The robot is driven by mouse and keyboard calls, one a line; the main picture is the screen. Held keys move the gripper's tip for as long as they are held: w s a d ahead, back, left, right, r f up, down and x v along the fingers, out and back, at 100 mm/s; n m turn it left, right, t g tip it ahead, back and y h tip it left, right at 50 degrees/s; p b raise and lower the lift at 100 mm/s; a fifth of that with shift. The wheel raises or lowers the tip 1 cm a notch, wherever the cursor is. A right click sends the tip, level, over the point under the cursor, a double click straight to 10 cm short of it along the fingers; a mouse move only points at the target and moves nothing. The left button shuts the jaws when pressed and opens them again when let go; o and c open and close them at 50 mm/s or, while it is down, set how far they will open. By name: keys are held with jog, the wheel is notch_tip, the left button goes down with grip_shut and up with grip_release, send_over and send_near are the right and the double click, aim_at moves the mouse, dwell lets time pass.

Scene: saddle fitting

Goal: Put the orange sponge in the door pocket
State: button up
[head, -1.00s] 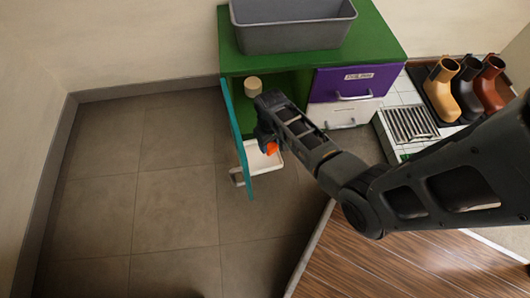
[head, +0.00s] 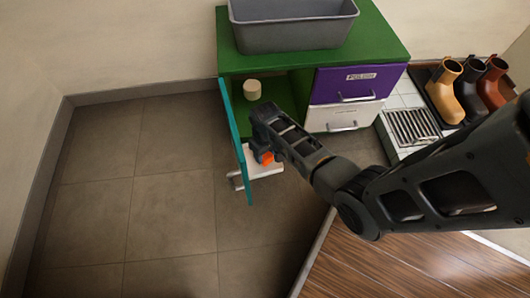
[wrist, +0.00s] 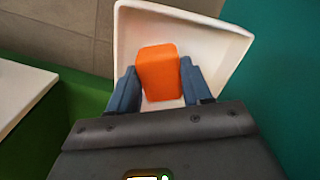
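The orange sponge (head: 266,158) is between the fingers of my gripper (head: 262,153). In the wrist view the blue fingers (wrist: 158,85) lie against both sides of the sponge (wrist: 158,70), and my gripper is shut on it. The white door pocket (head: 267,171) is on the inner side of the open teal door (head: 238,150). In the wrist view the pocket (wrist: 215,42) lies behind and around the sponge, which is over its open inside. I cannot tell whether the sponge touches the pocket floor.
The green cabinet (head: 390,40) carries a grey bin (head: 293,37) on top. A beige cylinder (head: 252,89) stands in its open compartment. A purple drawer (head: 340,82) and a white drawer (head: 338,116) are to the right. Boots (head: 445,85) stand farther right. Floor left of the door is clear.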

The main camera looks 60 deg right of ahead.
jog(key=shift+o, duration=0.6)
jog(key=shift+r, duration=0.1)
notch_tip(320, 180, up, 12)
jog(key=p, duration=0.6)
jog(key=s+a+r+n+t+h, duration=0.1)
jog(key=s+a+r+t, duration=0.1)
jog(key=s+a+t, duration=0.35)
jog(key=s+a+r+n+t+h, duration=0.1)
jog(key=s+a+r+t, duration=0.15)
jog(key=s+a, duration=0.55)
jog(key=s+a+r+t, duration=0.1)
jog(key=s+r+t, duration=0.1)
jog(key=r, duration=0.7)
jog(key=s+a+r+n+t+y, duration=0.1)
jog(key=s+r, duration=0.3)
jog(key=r, duration=0.6)
jog(key=s+a+r+n+t+y, duration=0.1)
jog(key=s+a+r+t, duration=0.2)
jog(key=r, duration=0.7)
jog(key=shift+s+r+t, duration=0.25)
jog(key=shift+s+t, duration=0.2)
jog(key=shift+t, duration=0.05)
